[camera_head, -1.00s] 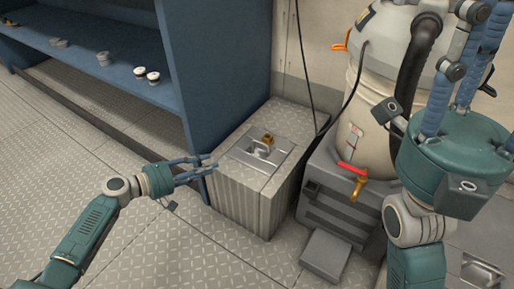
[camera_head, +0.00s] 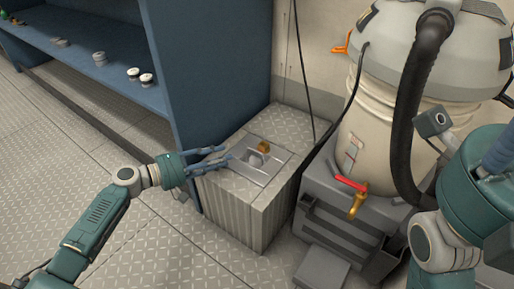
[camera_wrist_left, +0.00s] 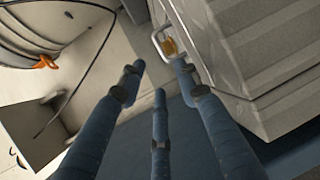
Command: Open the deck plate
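The deck plate (camera_head: 241,167) is a square metal plate set in the tread-patterned top of a ribbed box. It lies flat, with a pull handle (camera_head: 256,158) in its middle and a brass piece (camera_head: 264,147) behind it. My left gripper (camera_head: 226,155) is open and empty at the left edge of the box top, its fingers pointing towards the handle. In the left wrist view the handle (camera_wrist_left: 155,42) and brass piece (camera_wrist_left: 170,47) show beyond the spread fingers (camera_wrist_left: 158,80). My right gripper (camera_head: 499,155) is cut off at the right edge; its fingertips are out of view.
A blue shelf unit (camera_head: 205,70) with several small caps stands just left of the box (camera_head: 228,205). A large cream tank (camera_head: 385,125) with a red-handled brass tap (camera_head: 355,190) stands right. A black cable (camera_head: 303,75) hangs behind the box. Floor in front is clear.

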